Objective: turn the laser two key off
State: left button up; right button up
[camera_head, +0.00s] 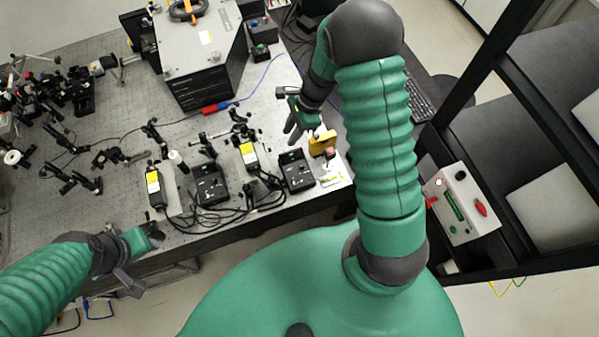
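Two black controller boxes stand near the table's front edge: a left one (210,184) and a right one (297,171). I cannot read which belongs to laser two, and any key on them is too small to make out. Two laser heads with yellow labels stand beside them, one at the left (155,187) and one in the middle (248,153). My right gripper (296,133) is above the table, just behind the right box; its dark fingers look apart and empty. My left gripper (153,234) is at the table's front edge, left of the boxes, its fingers unclear.
A yellow object (322,142) stands right of my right gripper. Black cables (235,197) loop in front of the boxes. A large grey-topped unit (200,45) stands at the back. Optics mounts (75,95) crowd the left. A grey box with a red knob (462,205) is at the right.

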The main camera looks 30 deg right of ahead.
jog(key=w+b+v, duration=0.2)
jog(key=b+v, duration=0.1)
jog(key=v, duration=1.5)
jog(key=shift+s+a+r, duration=0.25)
jog(key=shift+s+r, duration=0.1)
jog(key=shift+s, duration=0.15)
